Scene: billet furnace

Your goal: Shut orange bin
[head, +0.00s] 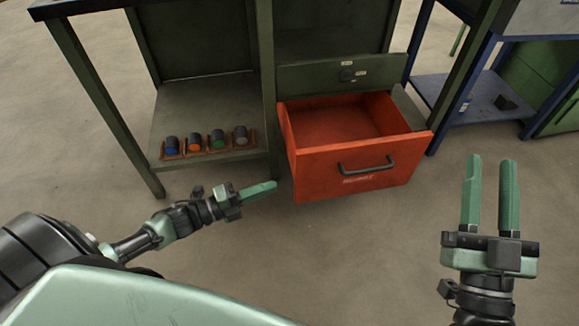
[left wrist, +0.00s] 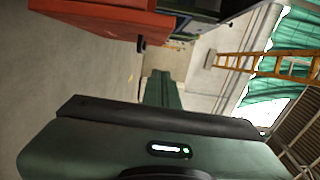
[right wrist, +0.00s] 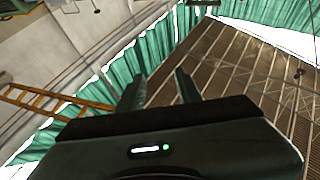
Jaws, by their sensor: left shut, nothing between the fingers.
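The orange bin (head: 355,168) is a drawer pulled out from the green bench, with its empty inside showing from above. It has a dark bar handle (head: 366,167) on its front. The bin also shows at the top left of the left wrist view (left wrist: 100,17). My left gripper (head: 274,186) is shut and empty, just left of the bin's front lower corner, apparently close to it. My right gripper (head: 491,163) is open and empty, to the right of the bin and apart from it, fingers pointing up in the picture.
The green bench (head: 210,100) has a lower shelf holding several rollers with blue, orange, green and grey ends (head: 218,139). A blue-framed table (head: 470,92) stands at the right. The floor in front of the bin is clear. An orange ladder (left wrist: 262,64) shows in the left wrist view.

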